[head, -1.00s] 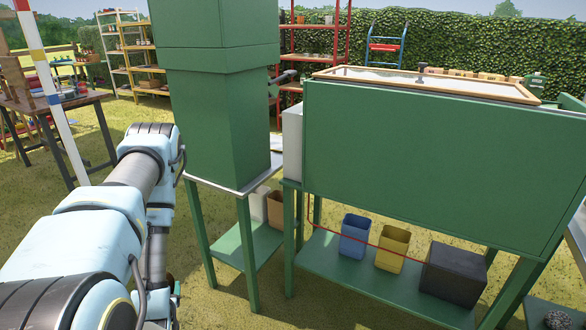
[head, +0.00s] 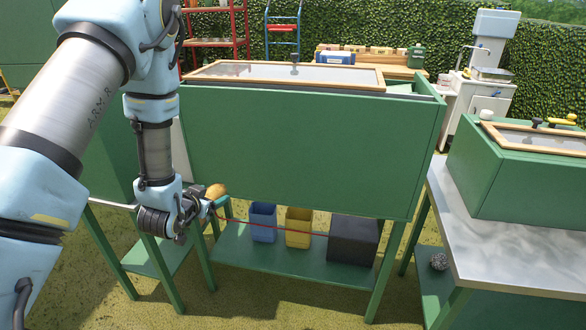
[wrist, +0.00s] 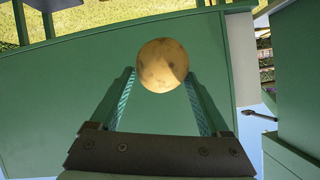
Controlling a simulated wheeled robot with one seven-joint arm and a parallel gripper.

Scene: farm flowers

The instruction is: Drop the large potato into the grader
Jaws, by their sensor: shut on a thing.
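My gripper (head: 208,203) is shut on a tan, roundish potato (head: 217,190), in front of the lower left part of a large green box (head: 310,150) on legs. In the wrist view the potato (wrist: 162,65) sits between the tips of the two fingers, with a green panel (wrist: 90,80) behind it. The large box has a wood-framed clear lid (head: 285,75) on top, which looks closed. No label shows which green machine is the grader.
Blue (head: 263,222) and yellow (head: 298,227) bins and a dark box (head: 353,240) stand on the lower shelf (head: 285,262). A red cord (head: 270,229) hangs across the front. A metal-topped table (head: 520,255) bears a smaller green box (head: 520,170) at right.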

